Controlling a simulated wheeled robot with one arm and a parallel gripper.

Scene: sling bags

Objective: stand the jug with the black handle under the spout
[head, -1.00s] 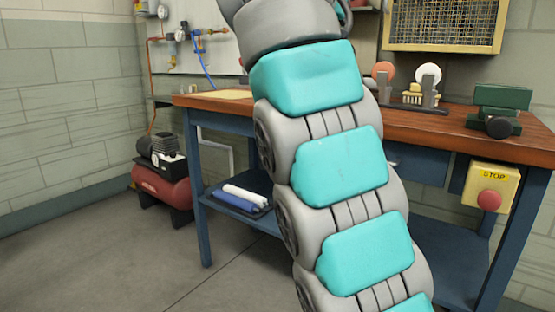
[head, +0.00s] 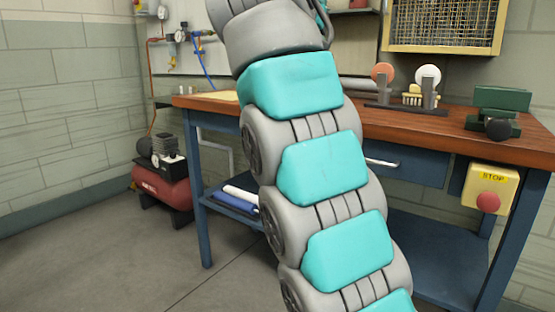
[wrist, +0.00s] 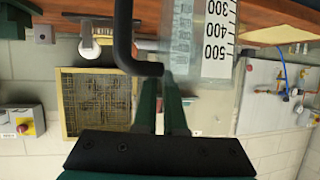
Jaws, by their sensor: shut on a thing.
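The clear jug (wrist: 190,45), with a white scale marked 300, 400 and 500, shows at the top of the wrist view, cut off by the frame edge. Its black handle (wrist: 123,35) stands to the left of the scale and bends in towards my green fingers. My gripper (wrist: 166,76) is shut on the handle, with the jug in front of it. In the head view my arm covers the middle of the picture, and neither gripper nor jug shows. I cannot make out the spout.
A wooden workbench (head: 430,129) stands behind my arm. A red compressor (head: 163,190) stands at left. The floor at left is clear.

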